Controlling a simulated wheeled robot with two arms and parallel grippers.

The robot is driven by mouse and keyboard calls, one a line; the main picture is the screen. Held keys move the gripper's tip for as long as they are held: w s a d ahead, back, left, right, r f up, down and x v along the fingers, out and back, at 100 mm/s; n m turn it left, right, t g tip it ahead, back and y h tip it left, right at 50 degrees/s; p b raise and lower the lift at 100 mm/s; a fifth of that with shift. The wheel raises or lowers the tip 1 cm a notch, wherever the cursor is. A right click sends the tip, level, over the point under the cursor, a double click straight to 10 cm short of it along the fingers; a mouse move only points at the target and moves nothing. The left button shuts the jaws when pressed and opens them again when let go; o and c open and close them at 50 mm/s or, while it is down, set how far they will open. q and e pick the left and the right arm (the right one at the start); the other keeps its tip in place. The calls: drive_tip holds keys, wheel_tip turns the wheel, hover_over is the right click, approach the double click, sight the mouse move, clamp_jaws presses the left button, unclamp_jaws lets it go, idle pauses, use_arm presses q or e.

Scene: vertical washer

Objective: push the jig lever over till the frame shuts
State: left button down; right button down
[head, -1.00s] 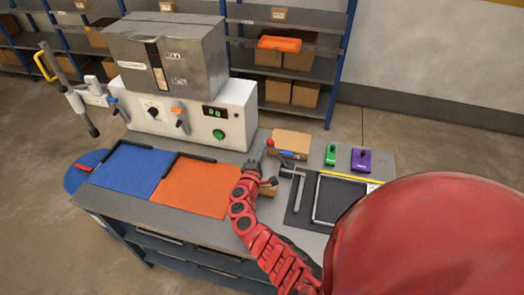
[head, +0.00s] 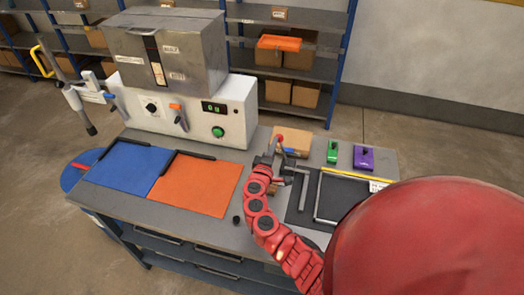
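The jig has a dark base plate (head: 293,214) with a light metal frame (head: 318,197) at the right of the bench top. A grey L-shaped bar (head: 302,188) lies left of the frame.
A cardboard box (head: 291,140) stands behind the lever. A green item (head: 333,152) and a purple item (head: 363,158) stand behind the frame. Orange (head: 196,186) and blue (head: 128,168) mats lie left. The washer (head: 190,110) stands at the back. My red body part covers the lower right.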

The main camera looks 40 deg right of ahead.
drive_tip(key=s+d+m+b, duration=0.7)
drive_tip(key=s+m+b, duration=0.1)
drive_tip(key=b, duration=0.1)
drive_tip(key=shift+s+f+b, duration=0.15)
drive_tip(key=shift+f+b, duration=0.1)
drive_tip(key=shift+b, duration=0.1)
drive_tip(key=shift+d, duration=0.1)
idle(0.3)
